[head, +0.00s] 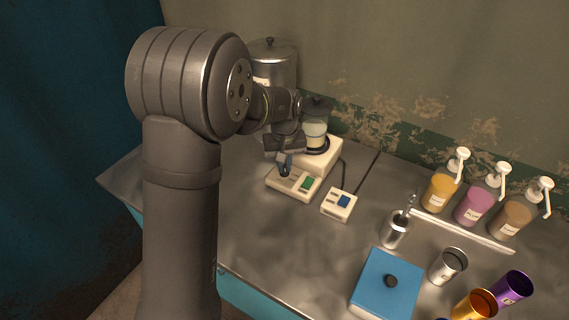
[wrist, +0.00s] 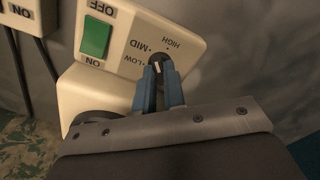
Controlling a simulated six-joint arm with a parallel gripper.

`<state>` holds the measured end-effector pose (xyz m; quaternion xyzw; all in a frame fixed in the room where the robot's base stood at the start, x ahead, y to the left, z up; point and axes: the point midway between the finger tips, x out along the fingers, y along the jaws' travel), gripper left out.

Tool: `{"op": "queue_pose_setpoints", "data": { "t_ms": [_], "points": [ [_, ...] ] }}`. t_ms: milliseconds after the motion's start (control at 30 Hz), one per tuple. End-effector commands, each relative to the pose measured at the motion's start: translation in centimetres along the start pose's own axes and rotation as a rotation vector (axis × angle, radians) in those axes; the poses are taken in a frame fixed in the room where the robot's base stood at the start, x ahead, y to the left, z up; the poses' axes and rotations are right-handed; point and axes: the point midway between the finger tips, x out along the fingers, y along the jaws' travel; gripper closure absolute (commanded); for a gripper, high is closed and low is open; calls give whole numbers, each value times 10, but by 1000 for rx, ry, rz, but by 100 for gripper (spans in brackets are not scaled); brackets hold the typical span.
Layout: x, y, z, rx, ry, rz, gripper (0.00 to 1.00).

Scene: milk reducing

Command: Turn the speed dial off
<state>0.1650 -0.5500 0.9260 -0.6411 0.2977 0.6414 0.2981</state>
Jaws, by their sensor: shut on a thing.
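The speed dial (wrist: 158,62) is a dark knob with a pale pointer line, on a cream control panel (wrist: 120,55) printed LOW, MID and HIGH. In the wrist view, the blue fingertips of my gripper (wrist: 157,77) are shut on the dial, one at each side. The pointer's exact setting is hard to read. A green rocker switch (wrist: 96,37) marked ON and OFF sits beside it on the same panel. In the head view, my gripper (head: 285,168) is over the left part of the panel (head: 290,193), and the dial is mostly hidden.
A blender jar (head: 315,132) stands on the cream base behind the panel. A second cream box with a blue switch (head: 344,201) sits to the right. A tall metal canister (head: 275,62), pump bottles (head: 473,203), a blue box (head: 372,290) and metal cups (head: 449,267) stand around.

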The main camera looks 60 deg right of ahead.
Motion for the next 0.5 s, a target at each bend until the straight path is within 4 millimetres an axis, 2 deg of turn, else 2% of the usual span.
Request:
{"op": "queue_pose_setpoints", "data": {
  "t_ms": [500],
  "points": [
    [-1, 0, -1, -456, 2, 2, 100]
  ]
}}
